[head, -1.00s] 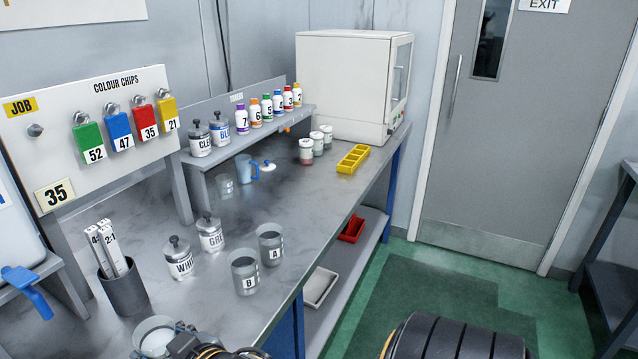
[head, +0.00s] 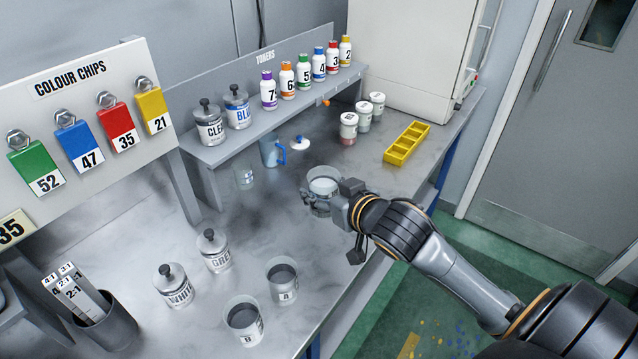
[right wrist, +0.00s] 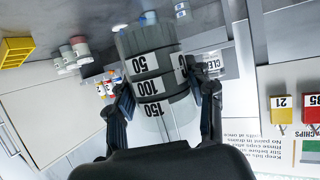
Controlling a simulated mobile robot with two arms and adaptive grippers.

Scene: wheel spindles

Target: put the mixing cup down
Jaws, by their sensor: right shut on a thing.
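The mixing cup (head: 323,183) is a clear cup with pale contents, over the middle of the grey bench in the head view. In the right wrist view the cup (right wrist: 147,66) shows dark bands marked 50, 100 and 150. My right gripper (head: 328,203) is shut on the cup; its fingers (right wrist: 166,88) press on both sides of it in the wrist view. The cup looks about upright in the head view. Whether its base touches the bench I cannot tell. My left gripper is not in view.
Cups A (head: 283,283) and B (head: 244,320) stand near the bench's front edge, with WHITE (head: 174,289) and GREY (head: 214,252) cans behind. A blue jug (head: 270,152), white lid (head: 300,143), small clear cup (head: 244,176) and yellow tray (head: 407,144) lie beyond.

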